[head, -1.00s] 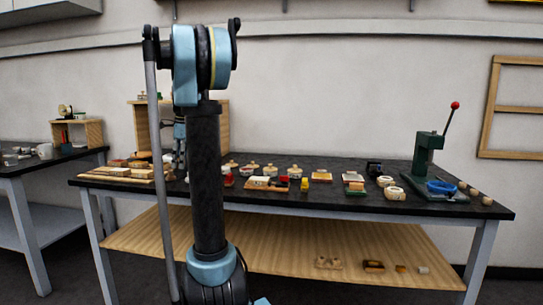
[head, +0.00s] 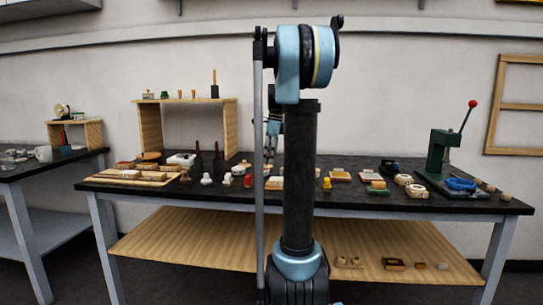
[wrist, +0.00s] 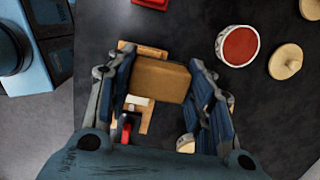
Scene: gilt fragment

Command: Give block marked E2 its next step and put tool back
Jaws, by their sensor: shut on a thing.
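In the wrist view my gripper (wrist: 160,88) is shut on a plain brown block (wrist: 160,80), which sits between its two blue-grey fingers. Below it a light wooden piece (wrist: 146,118) with a white patch and a red-and-black item (wrist: 125,130) show on the dark bench top. Whether the brown block touches the wooden piece I cannot tell. In the head view my gripper (head: 271,140) is above the middle of the bench, partly hidden by my arm. I can read no E2 mark on any block in either view.
A round red-topped tin (wrist: 237,46) and a knobbed wooden lid (wrist: 285,61) lie right of my gripper. The dark bench (head: 130,187) carries many small items. A wooden shelf (head: 230,130) stands at the back left, a green lever press (head: 437,150) at the right.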

